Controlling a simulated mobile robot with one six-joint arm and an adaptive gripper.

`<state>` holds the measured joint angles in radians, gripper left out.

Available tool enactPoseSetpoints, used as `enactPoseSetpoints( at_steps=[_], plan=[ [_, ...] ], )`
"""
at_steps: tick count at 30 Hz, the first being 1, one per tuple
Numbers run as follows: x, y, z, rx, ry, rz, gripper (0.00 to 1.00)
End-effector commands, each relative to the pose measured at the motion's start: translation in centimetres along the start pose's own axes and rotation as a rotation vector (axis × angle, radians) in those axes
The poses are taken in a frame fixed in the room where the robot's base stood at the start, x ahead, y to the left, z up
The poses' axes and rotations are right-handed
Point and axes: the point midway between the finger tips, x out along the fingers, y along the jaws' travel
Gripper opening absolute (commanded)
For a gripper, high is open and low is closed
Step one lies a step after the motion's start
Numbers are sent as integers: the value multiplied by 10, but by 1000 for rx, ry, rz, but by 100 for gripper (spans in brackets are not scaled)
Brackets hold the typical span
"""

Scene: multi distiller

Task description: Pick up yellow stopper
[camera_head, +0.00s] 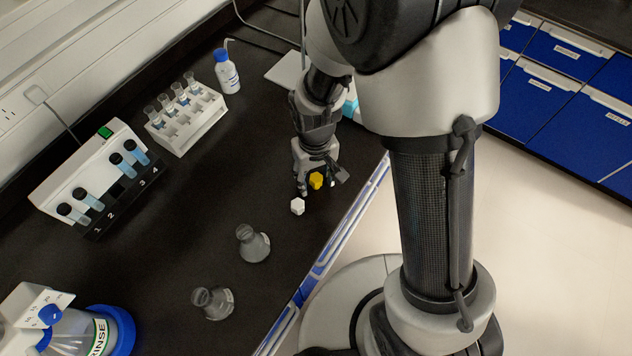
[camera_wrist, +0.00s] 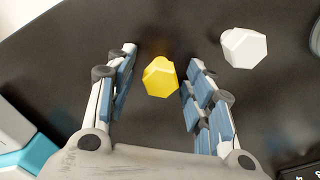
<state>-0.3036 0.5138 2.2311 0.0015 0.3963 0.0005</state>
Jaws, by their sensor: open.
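The yellow stopper (camera_head: 316,180) is on the black bench at the end of my gripper. In the wrist view the yellow stopper (camera_wrist: 160,78) lies between the two open fingers, near their tips, closer to the right finger. A gap shows on the left side; on the right I cannot tell whether the finger touches it. My gripper (camera_head: 316,186) points down over the bench near its front edge. It also shows in the wrist view (camera_wrist: 157,75), open and holding nothing.
A white stopper (camera_wrist: 244,48) sits just outside the right finger; the head view shows it too (camera_head: 297,206). Two glass flasks (camera_head: 253,244) (camera_head: 212,302) stand toward the front. A white tube rack (camera_head: 187,125), a blue-capped bottle (camera_head: 227,72) and a numbered device (camera_head: 95,185) stand farther back.

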Motion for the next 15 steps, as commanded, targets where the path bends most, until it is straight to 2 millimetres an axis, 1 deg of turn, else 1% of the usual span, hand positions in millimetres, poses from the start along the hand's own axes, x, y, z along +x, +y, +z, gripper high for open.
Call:
enactPoseSetpoints(
  at_steps=[1,7,15],
  plan=[
    [3,0,0,0,0,0,48],
    [2,0,0,0,1,0,47],
    [2,0,0,0,1,0,29]
  ],
)
